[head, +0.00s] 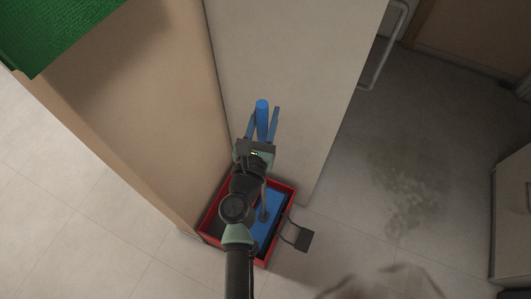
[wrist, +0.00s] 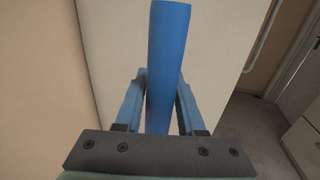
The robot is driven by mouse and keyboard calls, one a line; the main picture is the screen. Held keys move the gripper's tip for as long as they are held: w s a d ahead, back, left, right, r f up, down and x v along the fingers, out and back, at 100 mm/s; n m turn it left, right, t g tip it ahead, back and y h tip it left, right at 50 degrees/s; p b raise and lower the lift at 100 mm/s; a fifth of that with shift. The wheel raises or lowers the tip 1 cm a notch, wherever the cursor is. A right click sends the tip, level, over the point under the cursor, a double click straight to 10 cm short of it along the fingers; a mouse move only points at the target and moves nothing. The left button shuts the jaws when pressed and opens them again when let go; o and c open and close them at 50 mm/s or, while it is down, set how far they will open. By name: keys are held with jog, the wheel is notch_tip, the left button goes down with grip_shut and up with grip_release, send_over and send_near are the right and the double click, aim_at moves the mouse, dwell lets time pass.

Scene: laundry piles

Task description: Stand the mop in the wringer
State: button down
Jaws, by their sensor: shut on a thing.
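The mop shows as a blue handle end (head: 262,118) standing up between the fingers of my gripper (head: 262,122). In the wrist view the blue handle (wrist: 167,60) rises between the two blue fingers of my gripper (wrist: 158,105), which is shut on it. A red bucket (head: 281,230) stands on the floor below my arm. A blue part (head: 266,214), perhaps the wringer, lies inside the bucket. A thin grey shaft runs down toward it. My arm hides part of the bucket, and I cannot tell how the mop's lower end rests.
A tan cabinet side (head: 150,110) and a pale panel (head: 290,60) meet in a corner behind the bucket. A dark pedal (head: 304,240) sticks out at the bucket's right. A wet-looking patch (head: 405,195) marks the floor.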

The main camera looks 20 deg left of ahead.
notch_tip(320, 180, down, 12)
jog(key=b, duration=0.7)
jog(key=shift+r, duration=0.25)
jog(key=shift+f+b, duration=0.15)
jog(key=shift+b, duration=0.25)
jog(key=c, duration=0.5)
grip_release()
jog(key=shift+f, duration=0.1)
jog(key=s, duration=0.4)
jog(key=s+d, duration=0.1)
jog(key=s, duration=0.3)
jog(key=s+d, duration=0.1)
jog(key=s, duration=0.3)
jog(key=shift+w, duration=0.1)
